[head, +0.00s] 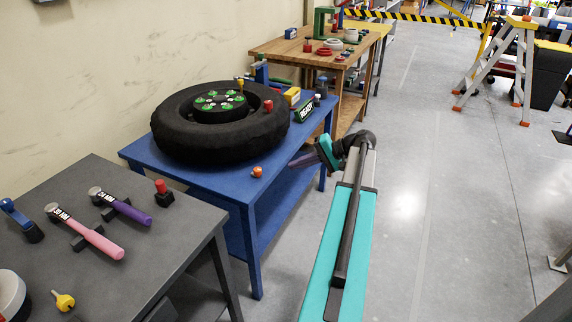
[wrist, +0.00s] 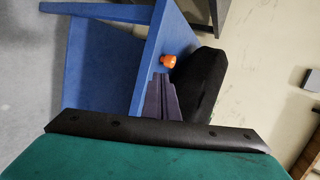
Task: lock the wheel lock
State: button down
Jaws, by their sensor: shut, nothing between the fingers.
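A black tyre (head: 180,135) lies flat on the blue table (head: 215,180). Its dark hub (head: 219,103) carries several green-ringed studs, and a small yellow piece (head: 240,84) stands at the hub's far right edge. I cannot tell which part is the wheel lock. A small orange knob (head: 257,172) sits near the table's front edge; it also shows in the wrist view (wrist: 168,61). My gripper (head: 298,160) is shut and empty, just off the table's right side, apart from the tyre. Its purple fingers also show in the wrist view (wrist: 160,84), pointing toward the knob.
A red-topped piece (head: 268,106), a yellow box (head: 292,96) and a black-green sign (head: 307,109) are around the tyre's right side. The grey table (head: 150,245) in front holds hammers and small tools. A wooden bench (head: 300,50) stands behind.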

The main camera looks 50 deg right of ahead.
jog(key=shift+p+v, duration=0.4)
jog(key=shift+v, duration=1.1)
jog(key=shift+a, duration=0.1)
jog(key=w+a+f+g+b, duration=0.1)
jog(key=w+a+f+g, duration=0.2)
jog(key=a+f, duration=1)
jog(key=w+a+f+g, duration=0.2)
jog(key=a+f, duration=0.7)
jog(key=f, duration=0.8)
jog(key=s+a+f+n+g+h, duration=0.1)
jog(key=s+a+f+n+g, duration=0.3)
jog(key=a+f, duration=0.9)
jog(key=s+a+f+n+g+h+p, duration=0.2)
jog(key=s+a+n+g+h, duration=0.2)
jog(key=s+a, duration=1.3)
jog(key=shift+s+a+n+g+h, duration=0.4)
jog(key=shift+s+n+g, duration=0.35)
jog(key=shift+n+g, duration=0.95)
jog(key=shift+f+n+t, duration=0.1)
jog(key=shift+n+t, duration=0.2)
